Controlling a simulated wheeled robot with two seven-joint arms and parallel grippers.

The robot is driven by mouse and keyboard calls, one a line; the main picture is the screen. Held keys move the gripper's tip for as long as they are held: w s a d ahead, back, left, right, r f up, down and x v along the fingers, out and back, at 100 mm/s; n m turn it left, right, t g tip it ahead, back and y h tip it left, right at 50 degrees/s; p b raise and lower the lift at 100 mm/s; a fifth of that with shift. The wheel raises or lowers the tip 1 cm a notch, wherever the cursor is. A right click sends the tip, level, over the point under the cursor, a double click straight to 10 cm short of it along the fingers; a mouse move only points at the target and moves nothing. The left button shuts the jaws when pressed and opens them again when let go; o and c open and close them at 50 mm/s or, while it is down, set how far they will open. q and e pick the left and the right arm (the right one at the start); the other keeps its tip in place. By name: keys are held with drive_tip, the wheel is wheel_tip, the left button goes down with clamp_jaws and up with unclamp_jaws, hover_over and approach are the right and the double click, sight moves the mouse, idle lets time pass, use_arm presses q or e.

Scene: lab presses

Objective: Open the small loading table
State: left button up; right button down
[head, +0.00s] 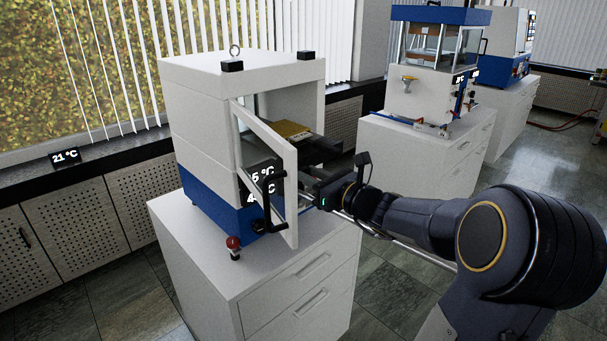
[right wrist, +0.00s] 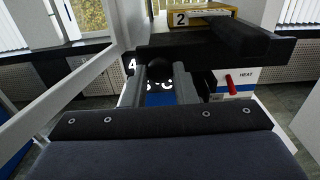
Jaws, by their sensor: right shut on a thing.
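The small press (head: 205,125), white above and blue below, stands on a white cabinet. Its framed door (head: 265,165) with a black handle (head: 278,205) is swung open. A dark loading table (head: 322,149) juts from the opening, with a gold block (head: 290,130) at its inner end. In the right wrist view the dark table (right wrist: 225,42) lies above and beyond the fingers, with the yellow block marked 2 (right wrist: 198,18) behind it. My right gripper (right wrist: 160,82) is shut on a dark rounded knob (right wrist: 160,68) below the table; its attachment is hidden. My left gripper is out of view.
The open door stands close to my right gripper. A red lever (right wrist: 229,83) marked HEAT shows at right in the wrist view. Another press (head: 430,75) stands on a cabinet behind; floor lies between.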

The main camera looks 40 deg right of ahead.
drive_tip(key=shift+s+f, duration=0.1)
drive_tip(key=shift+f, duration=0.05)
drive_tip(key=c, duration=1.6)
unclamp_jaws()
drive_tip(key=o, duration=0.4)
drive_tip(key=shift+s, duration=0.25)
drive_tip(key=shift+o, duration=0.2)
drive_tip(key=shift+w, duration=0.1)
drive_tip(key=s, duration=0.7)
drive_tip(key=shift+s+d+b, duration=0.35)
drive_tip(key=shift+s, duration=0.05)
